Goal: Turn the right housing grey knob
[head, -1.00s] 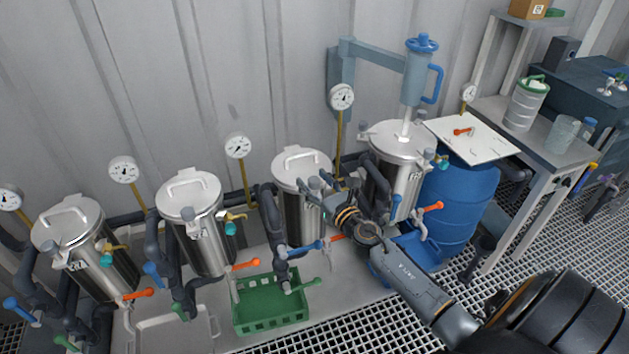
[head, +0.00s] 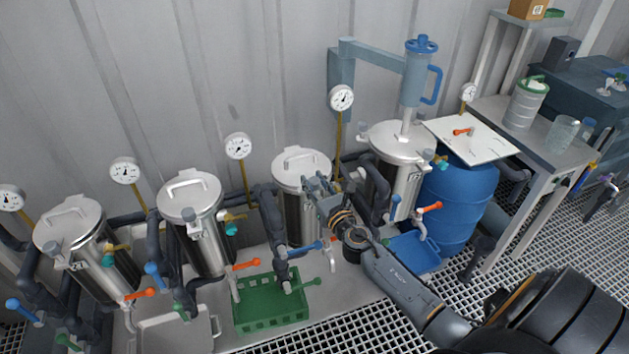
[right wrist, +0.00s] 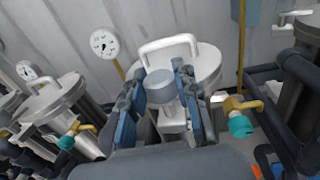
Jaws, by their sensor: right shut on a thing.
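Several steel housings with lids stand in a row along the wall. My right gripper (head: 316,186) is at the upper front of the third housing from the left (head: 292,205), below its lid. In the right wrist view, the grey knob (right wrist: 161,84) is a short cylinder at the lid's front edge, and my gripper's two fingers (right wrist: 160,98) are shut on its sides. In the head view the gripper mostly hides this knob. The lid (right wrist: 205,62) has a white handle. My left gripper is not in view.
A brass valve with a teal knob (right wrist: 240,126) sits close right of the gripper in the wrist view. Gauges (head: 341,98) and dark pipes stand between housings. A green crate (head: 270,318) and a blue drum (head: 460,205) are nearby.

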